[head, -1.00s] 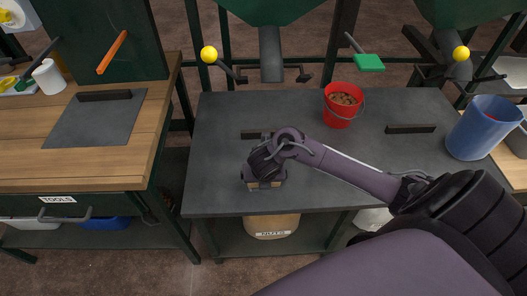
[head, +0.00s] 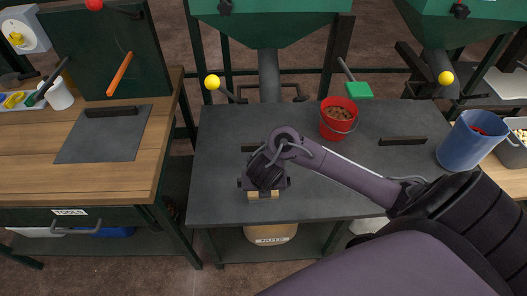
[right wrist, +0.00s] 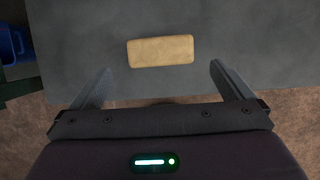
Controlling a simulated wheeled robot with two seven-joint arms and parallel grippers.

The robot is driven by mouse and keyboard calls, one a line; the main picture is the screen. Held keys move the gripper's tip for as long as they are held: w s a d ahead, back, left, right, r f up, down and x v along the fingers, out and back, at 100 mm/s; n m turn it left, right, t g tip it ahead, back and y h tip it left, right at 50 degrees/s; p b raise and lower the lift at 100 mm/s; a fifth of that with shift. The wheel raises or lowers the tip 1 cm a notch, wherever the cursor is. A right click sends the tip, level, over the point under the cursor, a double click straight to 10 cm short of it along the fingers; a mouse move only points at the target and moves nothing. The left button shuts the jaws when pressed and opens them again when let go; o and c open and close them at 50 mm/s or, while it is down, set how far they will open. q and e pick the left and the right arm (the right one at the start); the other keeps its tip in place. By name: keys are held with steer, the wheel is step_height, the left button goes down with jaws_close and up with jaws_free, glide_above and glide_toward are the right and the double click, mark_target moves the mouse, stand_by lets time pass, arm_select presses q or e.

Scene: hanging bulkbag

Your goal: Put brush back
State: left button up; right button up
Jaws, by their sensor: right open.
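A tan wooden block (right wrist: 160,51), which looks like the brush's back, lies on the dark grey worktable (right wrist: 250,25) in the right wrist view. Its lower side is hidden, so I cannot see bristles. It also shows in the head view (head: 264,195), just below my right gripper (head: 265,188). In the right wrist view my right gripper (right wrist: 160,68) is open, with its fingers apart to either side of the block's near edge and nothing between them. My left gripper is not in view.
A red bucket (head: 338,119) of brown pieces and a blue bin (head: 467,140) stand on the worktable. Dark bars (head: 402,141) lie at its back. A wooden bench (head: 120,178) with a TOOLS drawer (head: 72,222) stands left. Green hoppers (head: 270,25) hang behind.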

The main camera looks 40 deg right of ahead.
steer(key=shift+p+v, duration=0.5)
steer(key=shift+v, duration=0.7)
steer(key=shift+a, duration=0.1)
